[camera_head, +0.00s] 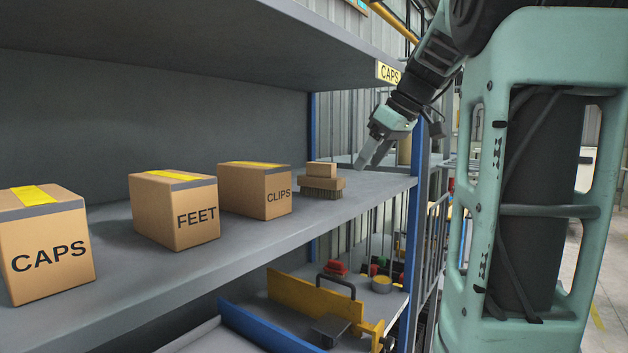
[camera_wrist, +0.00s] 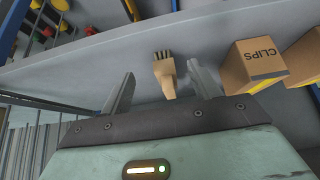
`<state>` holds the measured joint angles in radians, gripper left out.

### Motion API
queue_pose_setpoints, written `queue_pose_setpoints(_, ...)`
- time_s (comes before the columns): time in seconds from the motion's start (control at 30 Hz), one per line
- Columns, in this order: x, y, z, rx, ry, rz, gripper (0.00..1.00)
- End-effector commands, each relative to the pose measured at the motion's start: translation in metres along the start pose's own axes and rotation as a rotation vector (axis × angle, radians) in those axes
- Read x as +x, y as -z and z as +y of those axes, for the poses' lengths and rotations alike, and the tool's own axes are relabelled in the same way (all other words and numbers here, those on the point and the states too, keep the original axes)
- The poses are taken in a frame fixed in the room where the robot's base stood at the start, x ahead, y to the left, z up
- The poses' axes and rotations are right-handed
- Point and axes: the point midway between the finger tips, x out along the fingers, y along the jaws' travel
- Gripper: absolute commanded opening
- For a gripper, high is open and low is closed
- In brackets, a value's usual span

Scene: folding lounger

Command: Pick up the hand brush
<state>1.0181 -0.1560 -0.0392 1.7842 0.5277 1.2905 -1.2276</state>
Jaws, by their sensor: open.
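The hand brush (camera_head: 322,184) is light brown with dark bristles. It rests bristles down on the grey shelf (camera_head: 345,200), near the shelf's right end and to the right of the CLIPS box. My gripper (camera_head: 368,166) is open and empty, right of the brush and apart from it, with its fingers angled down to the left. In the wrist view the brush (camera_wrist: 165,76) shows in line with the gap between my two fingers (camera_wrist: 161,70), bristles towards the top of the picture.
The CLIPS box (camera_head: 255,190) stands close to the brush's left, then the FEET box (camera_head: 174,212) and the CAPS box (camera_head: 45,245). An upper shelf (camera_head: 200,35) hangs above. A blue post (camera_head: 414,220) is at the shelf's right end. A lower shelf holds a yellow-sided holder (camera_head: 310,300).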

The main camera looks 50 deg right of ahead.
Motion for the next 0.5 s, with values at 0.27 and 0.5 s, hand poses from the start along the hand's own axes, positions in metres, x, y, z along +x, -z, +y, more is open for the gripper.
queue_pose_setpoints(0.27,0.029,0.052,-0.001,-0.001,0.005,-0.002,0.62)
queue_pose_setpoints(0.5,0.049,0.081,0.000,0.000,0.002,0.000,0.62)
